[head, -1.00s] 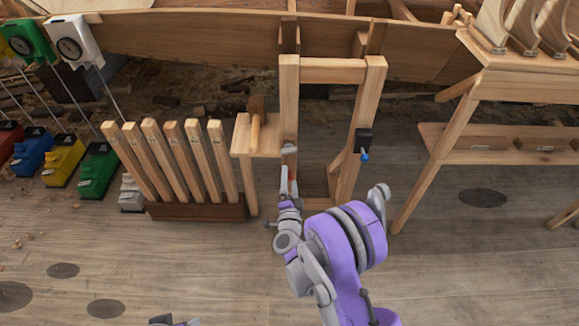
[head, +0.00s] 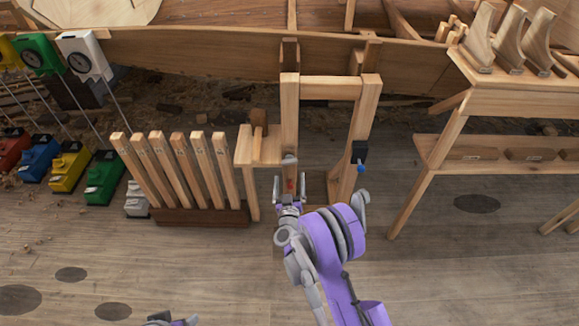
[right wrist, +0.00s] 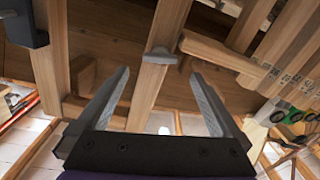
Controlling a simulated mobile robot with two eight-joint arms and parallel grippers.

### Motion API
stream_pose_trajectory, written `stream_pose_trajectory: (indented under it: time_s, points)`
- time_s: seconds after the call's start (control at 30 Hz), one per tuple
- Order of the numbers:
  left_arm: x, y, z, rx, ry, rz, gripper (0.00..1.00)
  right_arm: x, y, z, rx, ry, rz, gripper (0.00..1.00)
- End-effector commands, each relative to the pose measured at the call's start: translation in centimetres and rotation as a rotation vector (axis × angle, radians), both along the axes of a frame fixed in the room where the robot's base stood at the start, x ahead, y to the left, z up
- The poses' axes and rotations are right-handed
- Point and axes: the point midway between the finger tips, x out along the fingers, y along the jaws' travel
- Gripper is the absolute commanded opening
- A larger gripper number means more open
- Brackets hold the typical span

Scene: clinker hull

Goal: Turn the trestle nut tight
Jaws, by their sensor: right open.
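The trestle (head: 290,115) is a light wooden frame with two posts, standing against the hull. A small grey nut-like piece (head: 289,160) sits on its left post, and it also shows in the right wrist view (right wrist: 161,55). My right gripper (head: 290,182) is open and empty just below that piece. In the right wrist view its fingers (right wrist: 160,95) stand either side of the post, with the grey piece beyond the tips and apart from them. A black block with a blue knob (head: 361,168) is on the right post. Only a sliver of my left arm shows at the bottom edge.
A rack of upright wooden slats (head: 180,170) stands left of the trestle, beside a small wooden shelf (head: 258,150). A wooden bench (head: 510,97) stands to the right. Coloured boxes with dials line the far left. The floor (head: 200,270) in front is largely clear.

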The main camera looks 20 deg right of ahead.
Motion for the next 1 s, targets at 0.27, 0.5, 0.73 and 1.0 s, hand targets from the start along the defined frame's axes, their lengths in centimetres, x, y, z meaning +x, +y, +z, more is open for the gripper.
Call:
stream_pose_trajectory:
  time_s: [0.27,0.5,0.73,1.0]
  points:
    - [0.0,0.0,0.2,0.000,-0.001,0.000,0.67,4.8,-1.4,0.0,0.001,0.000,0.000,1.00]
    - [0.0,0.0,0.3,0.000,-0.001,0.000,0.67,6.4,-1.9,0.0,0.003,-0.001,0.000,1.00]
    - [0.0,0.0,0.3,0.000,-0.001,0.000,0.67,6.5,-1.9,0.0,0.003,-0.001,0.000,1.00]
    - [0.0,0.0,0.3,0.000,-0.001,0.000,0.67,6.5,-1.9,0.0,0.003,-0.001,0.001,0.57]
